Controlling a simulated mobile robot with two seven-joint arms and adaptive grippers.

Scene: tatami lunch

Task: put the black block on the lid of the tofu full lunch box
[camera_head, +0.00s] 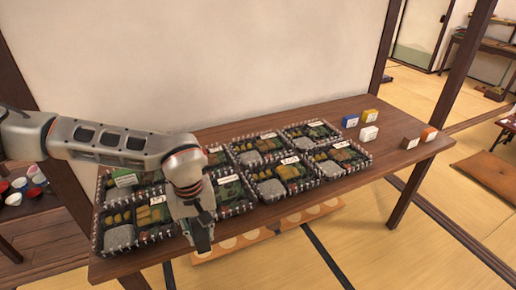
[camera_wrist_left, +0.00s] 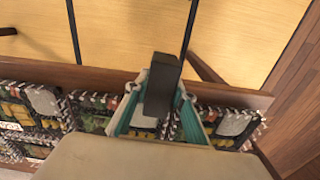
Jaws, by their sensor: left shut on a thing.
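The black block (camera_wrist_left: 162,85) is in the jaws of my left gripper (camera_wrist_left: 160,112) in the left wrist view, standing out past the fingertips. In the head view my left gripper (camera_head: 200,235) is over the front edge of the table, in front of the lunch boxes, pointing down. Several lunch boxes with labels, such as one at the front left (camera_head: 122,238) and one at the front right (camera_head: 340,157), stand in two rows. Their labels are too small to read, so I cannot tell which is the tofu full one. My right gripper is not in view.
A wall stands behind. My left arm covers part of the left boxes.

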